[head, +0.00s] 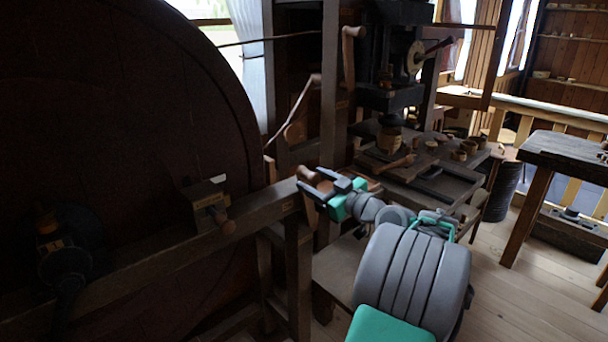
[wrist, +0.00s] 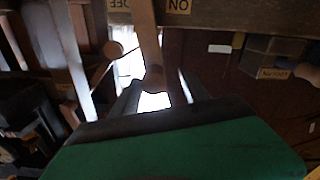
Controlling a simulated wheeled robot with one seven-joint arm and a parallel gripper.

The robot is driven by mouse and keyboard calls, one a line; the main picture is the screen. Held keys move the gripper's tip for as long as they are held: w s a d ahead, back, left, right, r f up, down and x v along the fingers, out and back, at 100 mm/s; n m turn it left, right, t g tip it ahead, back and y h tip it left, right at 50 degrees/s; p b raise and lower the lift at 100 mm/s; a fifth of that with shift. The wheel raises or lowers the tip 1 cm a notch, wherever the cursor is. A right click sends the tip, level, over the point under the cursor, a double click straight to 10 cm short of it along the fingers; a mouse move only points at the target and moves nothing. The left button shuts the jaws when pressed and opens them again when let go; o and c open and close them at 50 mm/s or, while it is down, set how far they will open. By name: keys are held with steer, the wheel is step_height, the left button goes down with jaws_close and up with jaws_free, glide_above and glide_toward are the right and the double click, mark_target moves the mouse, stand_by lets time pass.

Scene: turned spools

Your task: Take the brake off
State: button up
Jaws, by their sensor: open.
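A wooden lever (wrist: 147,35), which looks like the brake lever, crosses the beam (wrist: 225,18) in the wrist view. Its top passes between the upside-down OFF label (wrist: 118,4) and ON label (wrist: 178,5); I cannot tell which setting it is at. Its darker rounded end (wrist: 154,76) lies between the fingers of my open gripper (wrist: 158,88), with no clear grip on it. In the head view my gripper (head: 314,182) is at the beam's right end, beside the big dark wheel (head: 130,120); the fingers and wrist partly hide the lever there.
A small block with a wooden peg (head: 207,203) sits on the beam left of my gripper. A lever with a round knob (head: 295,132) stands behind. A bench (head: 450,185) with turned pieces is to the right, with a dark table (head: 570,155) beyond. Open floor lies at lower right.

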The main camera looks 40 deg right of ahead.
steer(key=w, duration=0.4)
steer(key=shift+a, duration=0.15)
jaws_close()
stand_by(0.4)
stand_by(0.8)
